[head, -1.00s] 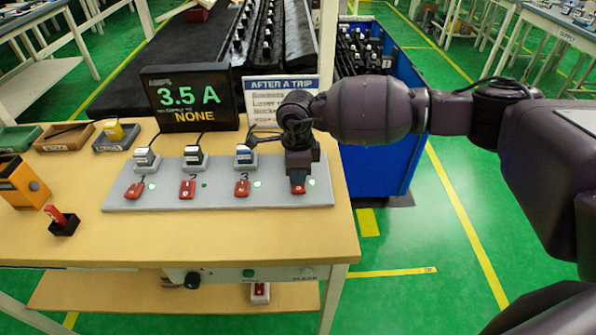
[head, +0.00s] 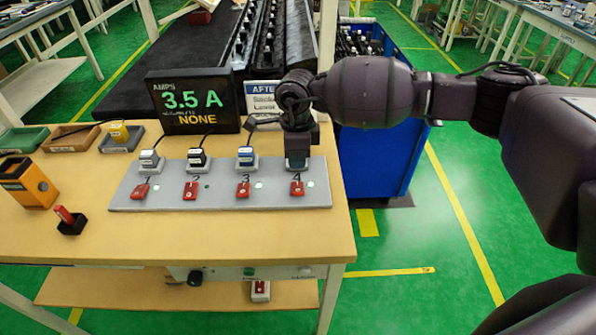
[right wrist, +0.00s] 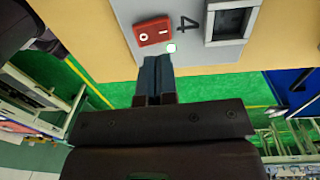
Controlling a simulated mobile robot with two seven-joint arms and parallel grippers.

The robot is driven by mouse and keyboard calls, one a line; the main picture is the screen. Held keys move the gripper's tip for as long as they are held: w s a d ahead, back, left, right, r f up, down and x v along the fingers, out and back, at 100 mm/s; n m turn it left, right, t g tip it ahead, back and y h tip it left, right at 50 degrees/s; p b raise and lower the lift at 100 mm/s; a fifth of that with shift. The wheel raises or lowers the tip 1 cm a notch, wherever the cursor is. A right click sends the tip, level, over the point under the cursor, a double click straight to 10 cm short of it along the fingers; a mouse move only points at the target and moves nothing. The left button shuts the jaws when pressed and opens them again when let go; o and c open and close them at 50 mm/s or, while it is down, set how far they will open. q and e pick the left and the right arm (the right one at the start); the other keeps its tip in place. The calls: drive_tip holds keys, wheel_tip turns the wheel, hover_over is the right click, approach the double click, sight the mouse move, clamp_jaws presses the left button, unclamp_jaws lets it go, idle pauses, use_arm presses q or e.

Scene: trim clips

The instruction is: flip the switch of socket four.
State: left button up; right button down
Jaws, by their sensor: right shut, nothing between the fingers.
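The grey socket strip (head: 220,202) lies on the wooden bench and carries red switches marked 1 to 4. The socket four switch (head: 297,188) is at the strip's right end, with a lit light beside it; this red rocker also shows in the right wrist view (right wrist: 153,31). Socket four (right wrist: 231,22) shows there as an empty square recess beside the 4. My right gripper (head: 297,163) is shut and empty, just behind the switch in the head view. In the right wrist view its closed fingertips (right wrist: 156,62) are by the light, apart from the switch. My left gripper is out of view.
A display (head: 193,102) reading 3.5 A and a partly hidden sign (head: 262,103) stand behind. An orange device (head: 28,183) is at left.

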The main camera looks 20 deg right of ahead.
wheel_tip(320, 180, up, 8)
drive_tip(key=w, duration=0.1)
drive_tip(key=shift+w+d+r, duration=0.25)
drive_tip(key=shift+w+d, duration=0.05)
drive_tip(key=shift+w, duration=0.1)
